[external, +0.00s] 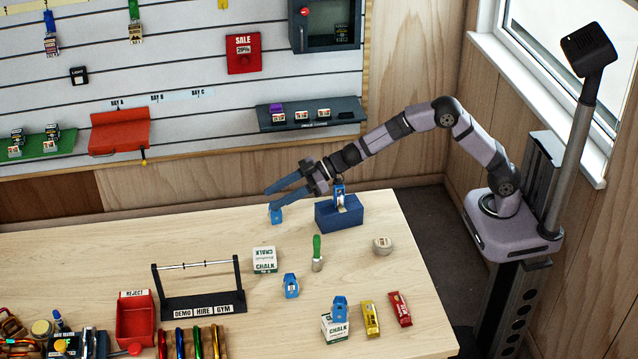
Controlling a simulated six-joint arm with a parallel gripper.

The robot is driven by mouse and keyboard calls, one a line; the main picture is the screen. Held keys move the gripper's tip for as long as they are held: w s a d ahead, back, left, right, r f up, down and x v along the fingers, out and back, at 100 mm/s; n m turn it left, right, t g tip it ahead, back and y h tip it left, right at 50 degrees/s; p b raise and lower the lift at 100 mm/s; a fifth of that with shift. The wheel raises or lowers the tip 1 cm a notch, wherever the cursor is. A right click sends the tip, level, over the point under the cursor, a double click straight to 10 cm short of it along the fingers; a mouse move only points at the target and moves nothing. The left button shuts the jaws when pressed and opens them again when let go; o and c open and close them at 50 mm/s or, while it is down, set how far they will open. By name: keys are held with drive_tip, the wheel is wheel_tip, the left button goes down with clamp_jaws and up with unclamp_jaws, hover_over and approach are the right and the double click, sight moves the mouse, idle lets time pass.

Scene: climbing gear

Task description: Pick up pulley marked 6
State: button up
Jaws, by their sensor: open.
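Several small blue pulley-like pieces are in view, and no number can be read on any of them. One blue piece (276,216) is at the table's back edge, just below my gripper's fingertips. Another blue piece (339,190) stands on a dark blue block (326,222). A third blue piece (291,286) lies on the open table, and one more blue piece (340,307) is on a chalk box (335,330) at the front. My gripper (269,199) is open, pointing left over the back of the table. I cannot tell whether it touches the nearest piece.
A chalk box (264,260), a green-handled brush (317,252) and a round tin (382,245) stand mid-table. A black rack (203,302) and a red reject bin (135,322) are at left front. A yellow bar (370,319) and a red bar (400,309) lie right front. The table's left back is clear.

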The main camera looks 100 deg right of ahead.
sight(269, 211)
drive_tip(key=shift+f, duration=1.5)
drive_tip(key=shift+f, duration=0.1)
drive_tip(key=shift+f, duration=0.3)
drive_tip(key=shift+w+f, duration=0.1)
drive_tip(key=shift+f, duration=0.15)
drive_tip(key=shift+p+x, duration=0.5)
drive_tip(key=shift+x, duration=1.9)
drive_tip(key=c, duration=1.2)
